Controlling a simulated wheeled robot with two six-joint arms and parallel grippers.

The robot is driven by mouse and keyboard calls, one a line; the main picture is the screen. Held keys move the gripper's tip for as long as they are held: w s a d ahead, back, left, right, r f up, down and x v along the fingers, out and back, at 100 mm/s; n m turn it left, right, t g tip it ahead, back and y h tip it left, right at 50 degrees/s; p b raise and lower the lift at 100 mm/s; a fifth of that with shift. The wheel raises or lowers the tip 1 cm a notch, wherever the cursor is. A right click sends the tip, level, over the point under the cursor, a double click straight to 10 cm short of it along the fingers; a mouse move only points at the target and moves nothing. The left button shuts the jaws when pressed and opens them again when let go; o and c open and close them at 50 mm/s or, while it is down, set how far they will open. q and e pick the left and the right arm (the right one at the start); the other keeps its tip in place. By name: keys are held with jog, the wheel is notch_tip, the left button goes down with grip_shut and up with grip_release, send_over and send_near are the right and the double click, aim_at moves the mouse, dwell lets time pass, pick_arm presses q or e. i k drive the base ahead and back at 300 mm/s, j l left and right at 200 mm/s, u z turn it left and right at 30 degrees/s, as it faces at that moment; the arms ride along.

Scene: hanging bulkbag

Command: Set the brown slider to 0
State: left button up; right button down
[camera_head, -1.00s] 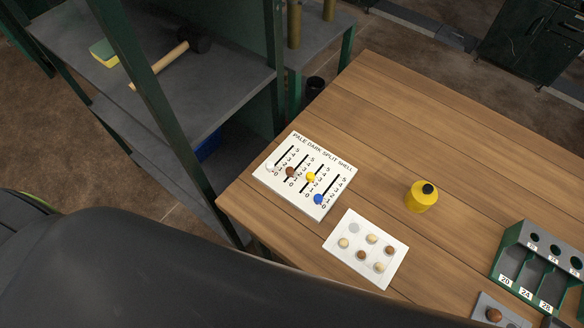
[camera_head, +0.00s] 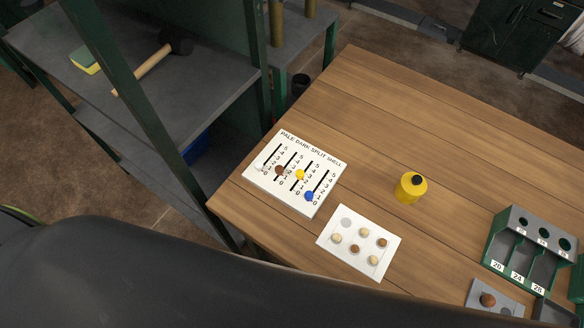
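A white slider board (camera_head: 318,211) lies on the near left part of the wooden table, headed PALE DARK SPLIT SHELL. It has several slots numbered from 0 to 5. The brown slider knob (camera_head: 279,170) is in the DARK slot, second from left, low in the slot near the 0 end. It looks slightly above 0, but the exact mark is too small to read. A white knob (camera_head: 260,168) is left of it, a yellow knob (camera_head: 300,174) and a blue knob (camera_head: 309,196) are right of it. Neither of my grippers is in view.
On the table (camera_head: 420,130) are a white card (camera_head: 347,262) with several round pieces, a yellow bottle (camera_head: 410,188), a green numbered rack (camera_head: 497,247) and a grey tray (camera_head: 510,303). A shelf (camera_head: 215,90) holding a mallet (camera_head: 150,70) stands left. The table's far part is clear.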

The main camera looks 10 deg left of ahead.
aim_at(279, 170)
jog(key=k+l, duration=0.15)
jog(key=k, duration=0.15)
jog(key=k+l, duration=0.1)
jog(key=k, duration=0.2)
jog(key=k+u, duration=0.15)
jog(key=u, duration=0.2)
jog(key=k+u, duration=0.15)
jog(key=u, duration=0.25)
jog(key=k+u, duration=0.15)
jog(key=u, duration=0.7)
